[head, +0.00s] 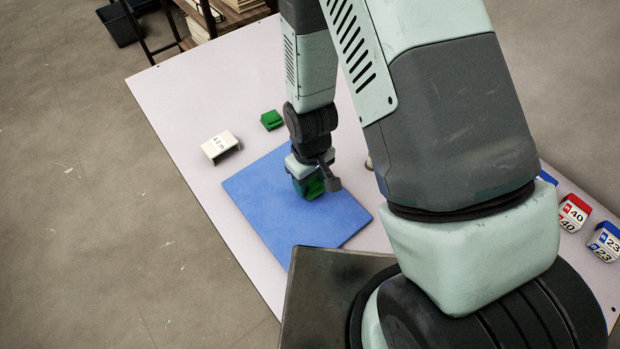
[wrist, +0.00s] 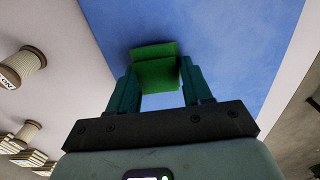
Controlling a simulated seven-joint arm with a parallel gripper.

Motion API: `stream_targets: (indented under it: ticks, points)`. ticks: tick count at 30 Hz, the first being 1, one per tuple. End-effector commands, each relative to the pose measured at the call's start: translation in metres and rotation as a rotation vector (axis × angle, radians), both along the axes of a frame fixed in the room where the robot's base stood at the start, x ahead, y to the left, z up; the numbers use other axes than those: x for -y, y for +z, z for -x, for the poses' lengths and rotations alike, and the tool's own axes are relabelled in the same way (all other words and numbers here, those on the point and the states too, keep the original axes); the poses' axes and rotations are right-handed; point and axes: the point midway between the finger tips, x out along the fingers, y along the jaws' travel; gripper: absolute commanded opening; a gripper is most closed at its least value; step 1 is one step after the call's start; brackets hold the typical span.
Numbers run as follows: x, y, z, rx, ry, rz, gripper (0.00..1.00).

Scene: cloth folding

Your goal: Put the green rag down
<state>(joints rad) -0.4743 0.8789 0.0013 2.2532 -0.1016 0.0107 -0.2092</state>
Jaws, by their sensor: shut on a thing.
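The green rag (wrist: 155,72) is between the two fingers of my gripper (wrist: 158,82) in the wrist view. It looks folded and shows a crease across it. My gripper is shut on it, over the blue mat (wrist: 240,30). In the head view the rag (head: 314,188) shows as a small green patch below my gripper (head: 307,186), above or against the blue mat (head: 262,200). I cannot tell whether the rag touches the mat.
A second green item (head: 271,120) lies on the pale table (head: 175,95) beyond the mat. A white block (head: 220,147) stands left of it. Red and blue numbered blocks (head: 574,213) stand at the right. Spools (wrist: 22,68) show in the wrist view. The mat's left part is clear.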

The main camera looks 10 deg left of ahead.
Motion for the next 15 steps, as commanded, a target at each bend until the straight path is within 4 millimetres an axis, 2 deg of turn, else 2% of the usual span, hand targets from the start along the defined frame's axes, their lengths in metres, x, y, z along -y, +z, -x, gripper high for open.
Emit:
stream_targets:
  ticks: [11,12,15]
  points:
    - [-0.0001,-0.0044,-0.0004,0.001,0.0,-0.001,0.22]
    - [-0.0003,-0.0045,-0.0007,0.002,0.0,-0.001,0.52]
    - [-0.0003,-0.0043,-0.0007,0.002,0.0,-0.001,0.68]
